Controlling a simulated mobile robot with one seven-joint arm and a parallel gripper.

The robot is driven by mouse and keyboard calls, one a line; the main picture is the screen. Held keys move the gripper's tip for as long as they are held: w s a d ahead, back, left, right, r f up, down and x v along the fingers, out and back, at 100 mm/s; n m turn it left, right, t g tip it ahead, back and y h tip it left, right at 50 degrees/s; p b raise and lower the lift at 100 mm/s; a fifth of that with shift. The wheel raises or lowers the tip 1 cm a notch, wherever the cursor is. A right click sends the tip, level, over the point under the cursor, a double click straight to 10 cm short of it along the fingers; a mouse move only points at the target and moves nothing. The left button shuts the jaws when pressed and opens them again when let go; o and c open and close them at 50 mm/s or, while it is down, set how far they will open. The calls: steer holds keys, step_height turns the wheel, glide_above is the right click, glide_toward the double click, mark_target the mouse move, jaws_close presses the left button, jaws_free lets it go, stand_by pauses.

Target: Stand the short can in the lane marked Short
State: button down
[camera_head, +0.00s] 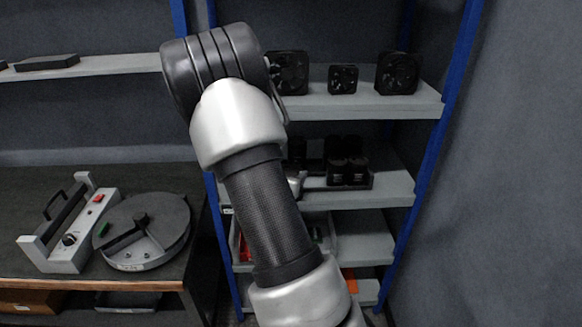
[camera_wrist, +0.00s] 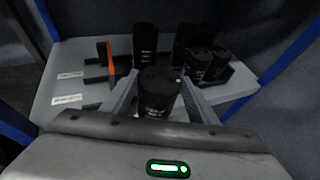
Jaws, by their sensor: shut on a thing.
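In the wrist view a black can (camera_wrist: 157,95) with small pale print on its side is upright between the fingers of my gripper (camera_wrist: 160,104). The fingers are shut on it. Its lower end is hidden by the gripper body, so I cannot tell whether it touches the shelf. The grey shelf (camera_wrist: 100,62) beyond carries two white labels (camera_wrist: 70,75) at the left, too blurred to read, beside black dividers. A taller-looking black can (camera_wrist: 145,42) stands behind the held one. In the head view my arm hides most of the gripper.
Several black cans (camera_wrist: 203,62) stand in a dark tray at the right, close to the right finger. An orange upright piece (camera_wrist: 105,52) stands at the left. In the head view blue posts (camera_head: 440,130) frame the rack, and a shelf above holds black fans (camera_head: 397,73).

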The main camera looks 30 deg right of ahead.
steer(key=w+d+f, duration=0.3)
steer(key=w+d, duration=0.2)
steer(key=w, duration=0.4)
steer(key=shift+w+d+f, duration=0.15)
steer(key=shift+d, duration=0.2)
steer(key=shift+f, duration=0.2)
steer(key=c, duration=0.7)
jaws_free()
